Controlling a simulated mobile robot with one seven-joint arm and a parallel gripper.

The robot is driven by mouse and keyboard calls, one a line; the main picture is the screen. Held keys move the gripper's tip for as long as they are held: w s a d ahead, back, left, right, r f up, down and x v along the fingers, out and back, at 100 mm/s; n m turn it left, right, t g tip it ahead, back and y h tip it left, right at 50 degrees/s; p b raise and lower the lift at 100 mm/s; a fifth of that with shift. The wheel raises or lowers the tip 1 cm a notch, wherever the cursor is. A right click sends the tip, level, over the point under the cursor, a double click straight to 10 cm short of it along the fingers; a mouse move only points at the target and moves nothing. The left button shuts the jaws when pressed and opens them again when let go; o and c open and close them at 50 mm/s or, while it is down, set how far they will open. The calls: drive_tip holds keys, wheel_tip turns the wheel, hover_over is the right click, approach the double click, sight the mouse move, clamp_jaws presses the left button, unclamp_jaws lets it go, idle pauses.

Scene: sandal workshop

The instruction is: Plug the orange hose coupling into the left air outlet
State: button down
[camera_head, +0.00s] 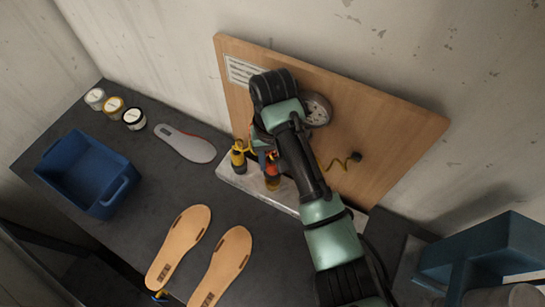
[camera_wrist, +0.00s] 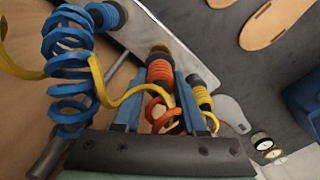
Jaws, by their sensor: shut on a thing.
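The orange coupling (camera_wrist: 160,72) sits between the two blue-grey fingers of my gripper (camera_wrist: 161,82) in the wrist view, with its orange coiled hose (camera_wrist: 158,108) trailing back between them. In the head view the orange coupling (camera_head: 272,168) shows upright at the metal ledge (camera_head: 232,176), below my arm. I cannot tell whether it touches the ledge. A yellow coupling (camera_head: 238,158) stands to its left; it also shows right of my gripper in the wrist view (camera_wrist: 203,98). A blue coupling (camera_wrist: 106,14) is at the wrist view's upper left. My arm hides much of the board; I cannot make out the left air outlet.
The wooden board (camera_head: 390,130) with a round gauge (camera_head: 316,110) stands behind the ledge. The blue coiled hose (camera_wrist: 68,70) is close to my gripper. Insoles (camera_head: 180,245), a blue bin (camera_head: 85,172) and several jars (camera_head: 134,118) lie left on the dark bench.

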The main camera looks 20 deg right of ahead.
drive_tip(key=shift+f+b, duration=1.05)
drive_tip(key=shift+f, duration=1.05)
idle(0.3)
drive_tip(key=shift+c, duration=2)
unclamp_jaws()
